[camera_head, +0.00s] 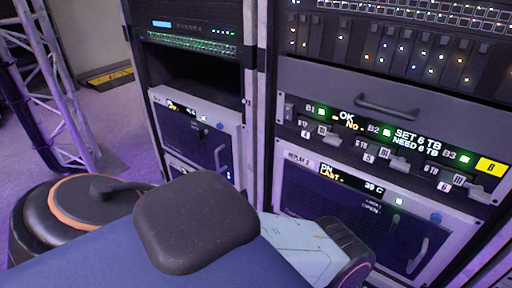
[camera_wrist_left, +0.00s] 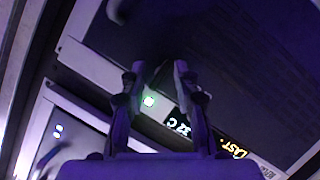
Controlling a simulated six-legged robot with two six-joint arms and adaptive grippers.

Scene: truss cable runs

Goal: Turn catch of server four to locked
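No server label reading four is legible to me. Another white-framed server (camera_head: 222,128) in the left rack has an unreadable label. My left gripper (camera_wrist_left: 157,72) shows in the wrist view, fingers apart and empty. The catch itself is not clear. My right gripper is in neither view.
A drawer panel (camera_head: 390,113) with a handle and displays sits above the labelled server. Small tags 4, 5 and 6 mark its switches. A lattice truss (camera_head: 55,85) with dark cables stands at the left. Open floor (camera_head: 110,125) lies between truss and racks.

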